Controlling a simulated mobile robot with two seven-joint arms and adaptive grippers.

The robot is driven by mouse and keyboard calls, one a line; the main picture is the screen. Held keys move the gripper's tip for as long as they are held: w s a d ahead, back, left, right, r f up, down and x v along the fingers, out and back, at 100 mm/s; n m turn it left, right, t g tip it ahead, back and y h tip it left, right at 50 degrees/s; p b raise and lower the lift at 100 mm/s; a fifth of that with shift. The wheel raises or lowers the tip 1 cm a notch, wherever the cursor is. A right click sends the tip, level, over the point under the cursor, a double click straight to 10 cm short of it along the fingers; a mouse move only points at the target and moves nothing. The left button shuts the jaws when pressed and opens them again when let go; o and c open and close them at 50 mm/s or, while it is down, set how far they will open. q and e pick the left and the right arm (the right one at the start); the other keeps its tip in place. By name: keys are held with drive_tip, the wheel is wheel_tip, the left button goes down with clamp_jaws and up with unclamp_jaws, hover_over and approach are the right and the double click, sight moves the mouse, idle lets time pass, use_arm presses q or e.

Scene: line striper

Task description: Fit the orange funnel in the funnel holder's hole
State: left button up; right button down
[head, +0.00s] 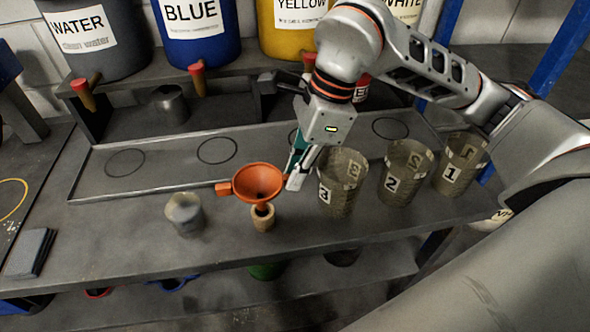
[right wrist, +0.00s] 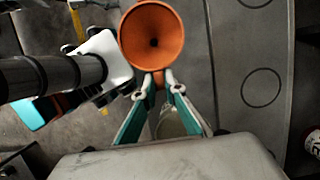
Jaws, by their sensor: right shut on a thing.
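The orange funnel (head: 257,181) is upright, mouth up, with a small orange block on its left side. Its spout points down at the small tan funnel holder (head: 263,219) on the bench. The spout's end meets the holder's top in the picture; I cannot tell whether it is in the hole or just above it. My right gripper (head: 294,181) is to the right of the funnel. In the right wrist view its fingertips are shut on an orange part at the edge of the funnel (right wrist: 153,37). The holder is not visible there.
A grey-white cup (head: 185,214) stands left of the holder. Numbered buckets 3 (head: 342,185), 2 (head: 404,172) and 1 (head: 460,163) stand to the right. A shallow tray with marked circles (head: 217,151) lies behind. The bench left of the cup is mostly clear.

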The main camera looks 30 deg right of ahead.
drive_tip(key=shift+f+b, duration=0.6)
drive_tip(key=shift+f, duration=0.15)
idle(0.4)
drive_tip(key=shift+f+b, duration=0.45)
drive_tip(key=shift+b, duration=0.1)
idle(0.7)
drive_tip(key=shift+f+b, duration=0.45)
drive_tip(key=shift+f, duration=0.15)
idle(0.6)
drive_tip(key=shift+f+b, duration=0.6)
drive_tip(key=shift+f, duration=0.2)
drive_tip(key=c, duration=2)
unclamp_jaws()
drive_tip(key=shift+r, duration=0.1)
drive_tip(key=shift+o, duration=0.2)
